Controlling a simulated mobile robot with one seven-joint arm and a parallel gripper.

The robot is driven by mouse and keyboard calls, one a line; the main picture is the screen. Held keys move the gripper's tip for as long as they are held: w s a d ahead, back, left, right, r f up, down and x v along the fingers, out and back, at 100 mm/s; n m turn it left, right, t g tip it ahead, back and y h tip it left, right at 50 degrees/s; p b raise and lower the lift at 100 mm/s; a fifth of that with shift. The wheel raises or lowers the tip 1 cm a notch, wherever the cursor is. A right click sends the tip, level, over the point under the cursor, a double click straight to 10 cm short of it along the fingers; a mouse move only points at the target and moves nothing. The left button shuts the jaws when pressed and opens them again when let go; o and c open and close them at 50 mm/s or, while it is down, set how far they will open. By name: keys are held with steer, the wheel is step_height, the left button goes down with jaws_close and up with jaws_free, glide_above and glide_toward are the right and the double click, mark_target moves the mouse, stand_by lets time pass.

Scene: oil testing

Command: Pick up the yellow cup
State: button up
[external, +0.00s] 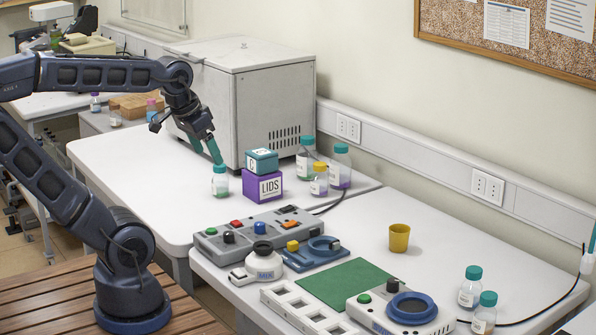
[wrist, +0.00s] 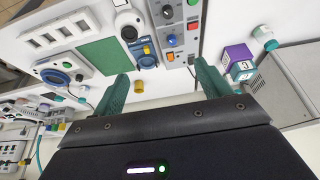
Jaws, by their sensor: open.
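The yellow cup (external: 399,238) stands upright on the white table, right of the green mat, in the external view. In the wrist view the cup (wrist: 139,86) shows small and partly seen, near the left green finger. My gripper (external: 215,152) is far to the cup's left in the external view, pointing down close above a teal-lidded bottle (external: 220,181); I cannot tell if it touches the lid. In the wrist view my gripper (wrist: 163,87) is open, its green fingers wide apart with nothing held between them.
A large grey machine (external: 255,90) stands behind. The table around the cup is clear.

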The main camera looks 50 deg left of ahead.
steer(key=m+g+h, duration=0.2)
steer(key=m+g, duration=0.2)
steer(key=m, duration=1.2)
glide_above(400, 237)
steer(key=w+a, duration=0.1)
steer(key=a, duration=0.2)
step_height(400, 237, down, 19)
steer(key=shift+w+d+f, duration=0.15)
steer(key=shift+d+f, duration=0.05)
steer(key=shift+f, duration=1.45)
steer(key=shift+w+d+f, duration=0.1)
steer(key=shift+d+f, duration=0.1)
steer(key=shift+f, duration=1.4)
steer(key=shift+w+d+f, duration=0.15)
steer(key=shift+d+f, duration=0.05)
steer(key=shift+f, duration=1.45)
steer(key=c, duration=1)
